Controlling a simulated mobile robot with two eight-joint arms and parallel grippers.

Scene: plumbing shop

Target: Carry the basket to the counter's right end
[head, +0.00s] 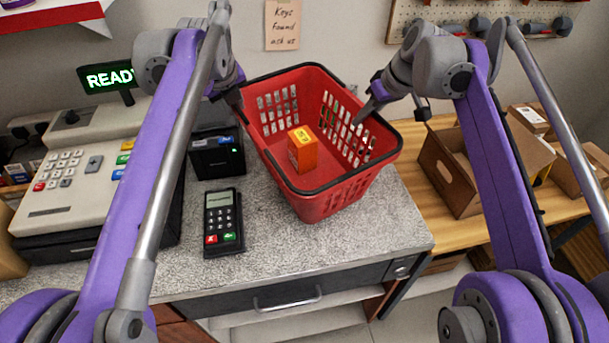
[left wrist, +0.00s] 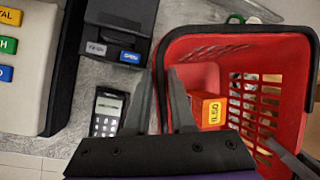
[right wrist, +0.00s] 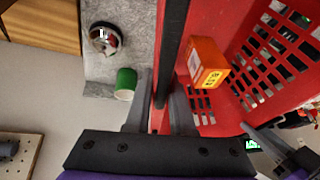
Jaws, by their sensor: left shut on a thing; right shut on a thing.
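The red basket (head: 335,205) with a black rim is over the grey speckled counter (head: 280,245), near its right end. I cannot tell whether its base touches the counter. An orange box (head: 303,149) lies inside it. My left gripper (head: 240,100) is shut on the basket's left rim; in the left wrist view the fingers (left wrist: 160,100) straddle the wall. My right gripper (head: 362,112) is shut on the right rim; its fingers (right wrist: 158,105) straddle that wall in the right wrist view.
A card reader (head: 223,222), a small black printer (head: 217,152) and a cash register (head: 75,180) stand left of the basket. A wooden table with cardboard boxes (head: 450,170) is at the right. A green cylinder (right wrist: 125,83) and a round object (right wrist: 103,38) show beside the basket.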

